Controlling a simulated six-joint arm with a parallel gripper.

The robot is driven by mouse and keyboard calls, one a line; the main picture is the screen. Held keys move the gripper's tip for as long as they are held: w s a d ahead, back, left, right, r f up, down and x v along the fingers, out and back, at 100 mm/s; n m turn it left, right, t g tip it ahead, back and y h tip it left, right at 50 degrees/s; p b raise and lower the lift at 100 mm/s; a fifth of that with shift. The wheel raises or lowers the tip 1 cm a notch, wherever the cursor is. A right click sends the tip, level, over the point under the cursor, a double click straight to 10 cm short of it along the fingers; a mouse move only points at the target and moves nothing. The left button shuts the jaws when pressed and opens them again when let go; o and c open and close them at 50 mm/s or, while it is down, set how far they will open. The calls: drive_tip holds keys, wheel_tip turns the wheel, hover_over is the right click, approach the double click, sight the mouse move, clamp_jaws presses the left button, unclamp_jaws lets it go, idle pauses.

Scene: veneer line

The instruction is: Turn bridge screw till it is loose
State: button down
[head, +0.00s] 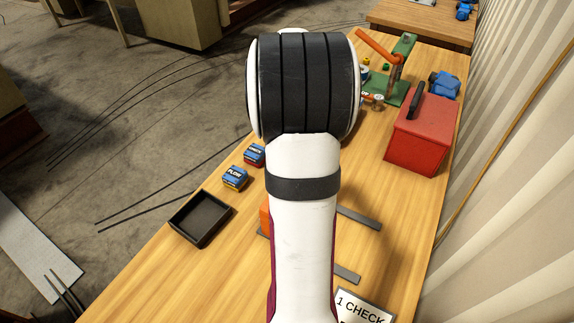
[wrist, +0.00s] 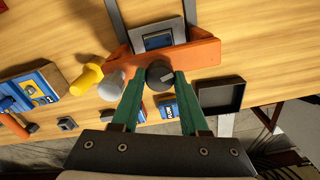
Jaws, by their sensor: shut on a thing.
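In the wrist view an orange bridge (wrist: 205,54) lies across two grey rails (wrist: 191,12). A round black screw knob (wrist: 160,77) with a pale mark sits on its near side. My gripper (wrist: 159,80) has green fingers, one on each side of this knob, and is shut on it. A grey knob (wrist: 111,84) and a yellow knob (wrist: 86,79) are to the left of it, by the bridge's left end. In the head view my arm hides the gripper and the knob; only an orange edge of the bridge (head: 265,216) shows.
A black tray (head: 202,218) and small blue boxes (head: 235,178) lie left of my arm. A red toolbox (head: 418,140) and a green stand (head: 392,92) with an orange arm are at the back right. A "1 CHECK" card (head: 358,309) lies near the front.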

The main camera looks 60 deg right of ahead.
drive_tip(key=shift+c, duration=2.1)
unclamp_jaws()
wheel_tip(320, 180, up, 16)
drive_tip(key=w+a+f+y, duration=0.1)
drive_tip(key=a+f, duration=0.1)
drive_tip(key=a, duration=1)
drive_tip(key=w+a+f, duration=0.1)
drive_tip(key=a+f, duration=0.1)
drive_tip(key=a, duration=1)
drive_tip(key=s+a+f+m, duration=0.1)
drive_tip(key=s+a+f, duration=0.5)
drive_tip(key=s+a, duration=0.3)
drive_tip(key=shift+a+f+m+y, duration=0.3)
drive_tip(key=shift+a+m+y, duration=0.1)
drive_tip(key=shift+a, duration=0.85)
